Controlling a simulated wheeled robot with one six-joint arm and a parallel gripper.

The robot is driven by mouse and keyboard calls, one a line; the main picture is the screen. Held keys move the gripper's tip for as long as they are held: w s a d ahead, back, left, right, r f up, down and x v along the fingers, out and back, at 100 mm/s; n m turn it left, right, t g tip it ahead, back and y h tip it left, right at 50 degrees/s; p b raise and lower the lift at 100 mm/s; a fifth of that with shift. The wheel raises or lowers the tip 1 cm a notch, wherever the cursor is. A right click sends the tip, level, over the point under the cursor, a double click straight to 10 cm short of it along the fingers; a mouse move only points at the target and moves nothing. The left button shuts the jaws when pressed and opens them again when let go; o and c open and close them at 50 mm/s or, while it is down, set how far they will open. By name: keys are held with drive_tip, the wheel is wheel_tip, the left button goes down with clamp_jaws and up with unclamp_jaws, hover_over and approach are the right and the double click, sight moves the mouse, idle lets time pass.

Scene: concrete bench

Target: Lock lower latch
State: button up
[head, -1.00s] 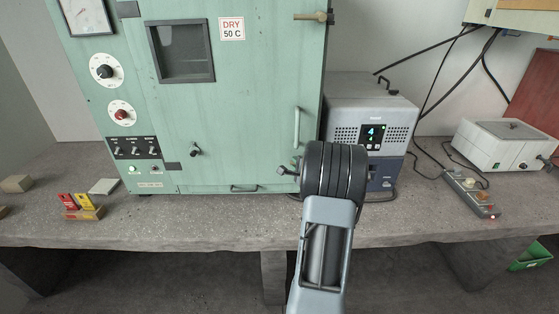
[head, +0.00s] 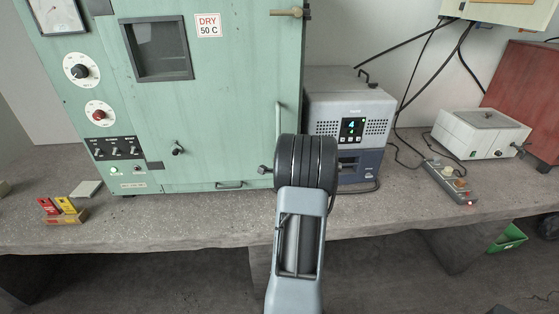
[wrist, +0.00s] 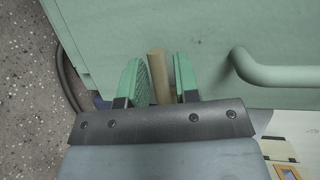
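The lower latch (wrist: 159,75) shows in the wrist view as a tan bar against the green cabinet. My gripper (wrist: 158,85) has its two green-faced fingers on either side of this bar. Narrow gaps seem to show on both sides, so the fingers look open around it, not clamped. In the head view my arm's dark wrist covers the lower latch area, and the fingertips are hidden. The green cabinet door (head: 230,110) looks flush with its frame. A similar tan upper latch (head: 287,12) lies roughly level near the door's top right.
A vertical green door handle (head: 280,120) is close to my gripper and shows large in the wrist view (wrist: 275,73). A grey instrument with a display (head: 350,115) stands right of the cabinet.

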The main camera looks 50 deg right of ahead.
drive_tip(key=shift+o, duration=1)
drive_tip(key=v, duration=1.4)
drive_tip(key=shift+w, duration=0.1)
